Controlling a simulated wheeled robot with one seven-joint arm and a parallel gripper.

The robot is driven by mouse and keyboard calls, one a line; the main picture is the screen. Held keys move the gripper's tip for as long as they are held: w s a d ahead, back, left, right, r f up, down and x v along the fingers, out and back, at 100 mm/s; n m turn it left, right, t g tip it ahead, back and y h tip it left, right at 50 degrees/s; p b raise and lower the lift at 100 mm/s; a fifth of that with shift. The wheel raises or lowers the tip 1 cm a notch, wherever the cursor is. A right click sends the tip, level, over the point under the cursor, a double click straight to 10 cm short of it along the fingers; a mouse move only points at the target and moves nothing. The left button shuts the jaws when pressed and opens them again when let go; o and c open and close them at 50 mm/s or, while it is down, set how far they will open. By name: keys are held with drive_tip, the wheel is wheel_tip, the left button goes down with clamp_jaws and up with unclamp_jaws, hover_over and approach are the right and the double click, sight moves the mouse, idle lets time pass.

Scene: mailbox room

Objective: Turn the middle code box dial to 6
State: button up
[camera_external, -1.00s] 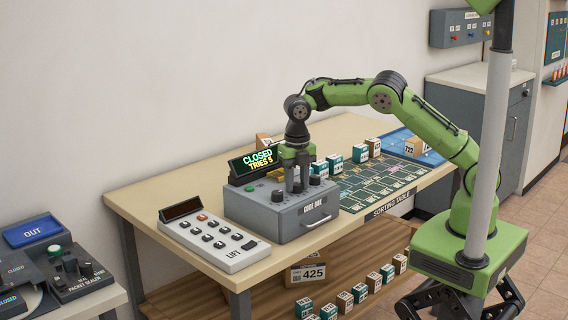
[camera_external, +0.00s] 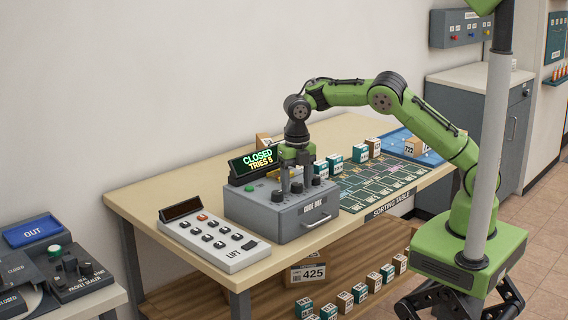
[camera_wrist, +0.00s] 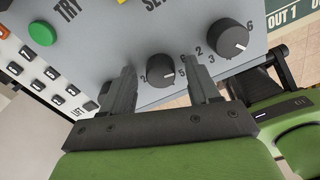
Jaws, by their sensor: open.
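The grey code box (camera_external: 262,215) stands on the sorting table with a row of black dials on top and a lit display (camera_external: 258,160) reading "CLOSED TRIES 5". My gripper (camera_external: 297,184) points down over the middle dial (camera_external: 297,188). In the wrist view the middle dial (camera_wrist: 160,70) sits between my two open fingers (camera_wrist: 162,82), with a visible gap on each side. Its white mark points to the right, near the 5; the 6 is just above that. The right dial (camera_wrist: 228,37) is clear of my fingers.
The green TRY button (camera_wrist: 42,33) is on the box's left side. A white lift keypad (camera_external: 213,240) stands left of the box. The sorting board (camera_external: 378,180) and several small boxes (camera_external: 333,163) are to the right. Bare tabletop (camera_external: 180,185) lies behind the keypad.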

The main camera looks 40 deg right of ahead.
sight(297, 183)
drive_tip(key=shift+r, duration=0.1)
wheel_tip(297, 183, up, 16)
drive_tip(key=p, duration=0.6)
drive_tip(key=shift+f, duration=0.25)
